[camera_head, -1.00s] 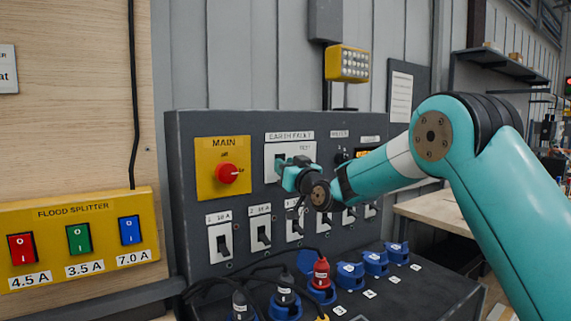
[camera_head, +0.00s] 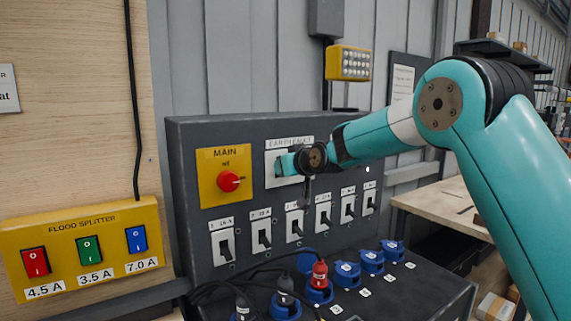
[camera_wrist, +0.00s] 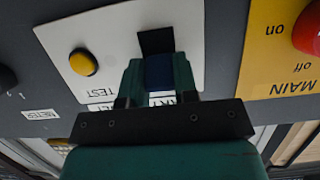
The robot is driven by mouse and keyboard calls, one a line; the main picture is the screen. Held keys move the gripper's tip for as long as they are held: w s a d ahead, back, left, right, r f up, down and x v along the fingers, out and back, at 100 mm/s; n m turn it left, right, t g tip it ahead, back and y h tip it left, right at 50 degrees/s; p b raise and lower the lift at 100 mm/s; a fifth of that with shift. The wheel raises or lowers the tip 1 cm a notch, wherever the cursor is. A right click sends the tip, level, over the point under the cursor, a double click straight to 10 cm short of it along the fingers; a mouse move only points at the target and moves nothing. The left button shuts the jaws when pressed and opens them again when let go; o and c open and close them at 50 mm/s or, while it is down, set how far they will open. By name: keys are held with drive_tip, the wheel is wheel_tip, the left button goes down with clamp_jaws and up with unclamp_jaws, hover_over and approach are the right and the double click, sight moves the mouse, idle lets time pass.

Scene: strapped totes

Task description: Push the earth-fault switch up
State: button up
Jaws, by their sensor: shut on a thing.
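The earth-fault plate (camera_head: 271,183) is a pale panel right of the yellow MAIN plate, partly covered by my arm in the head view. In the wrist view, the earth-fault plate (camera_wrist: 120,38) appears upside down, with a yellow TEST button (camera_wrist: 84,62) and a dark slot. My gripper (camera_head: 283,164) is at this plate. In the wrist view, my gripper (camera_wrist: 158,66) has its two teal fingers on either side of the dark blue earth-fault switch lever (camera_wrist: 160,74) and is shut on it. The lever's exact tilt is hard to tell.
The red MAIN knob (camera_head: 228,181) is just left of the earth-fault plate. A row of black breaker switches (camera_head: 264,238) runs below, with blue sockets and a red plug (camera_head: 320,273) on the ledge. A yellow flood splitter box (camera_head: 85,220) is at left.

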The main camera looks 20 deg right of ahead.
idle(0.3)
drive_tip(key=o, duration=0.9)
drive_tip(key=b+v, duration=0.6)
drive_tip(key=v, duration=1.1)
drive_tip(key=shift+s+r, duration=0.1)
drive_tip(key=shift+s, duration=0.15)
drive_tip(key=s+a+f+n+g, duration=0.1)
drive_tip(key=s+a+f+g, duration=0.25)
drive_tip(key=s, duration=0.25)
drive_tip(key=s+a+f+g+y, duration=0.1)
drive_tip(key=s+a+f+g, duration=0.1)
drive_tip(key=s+f, duration=0.3)
drive_tip(key=s+a+f+n+g, duration=0.1)
drive_tip(key=s+a+f+g, duration=0.1)
drive_tip(key=s+a+f, duration=0.3)
drive_tip(key=s+f+g, duration=0.2)
drive_tip(key=s, duration=0.4)
drive_tip(key=s+f+n+g, duration=0.1)
drive_tip(key=s+f+g, duration=0.1)
drive_tip(key=s, duration=0.4)
drive_tip(key=s+d+f+g+h, duration=0.1)
drive_tip(key=s+f+g, duration=0.1)
drive_tip(key=s, duration=0.4)
drive_tip(key=shift+s, duration=0.15)
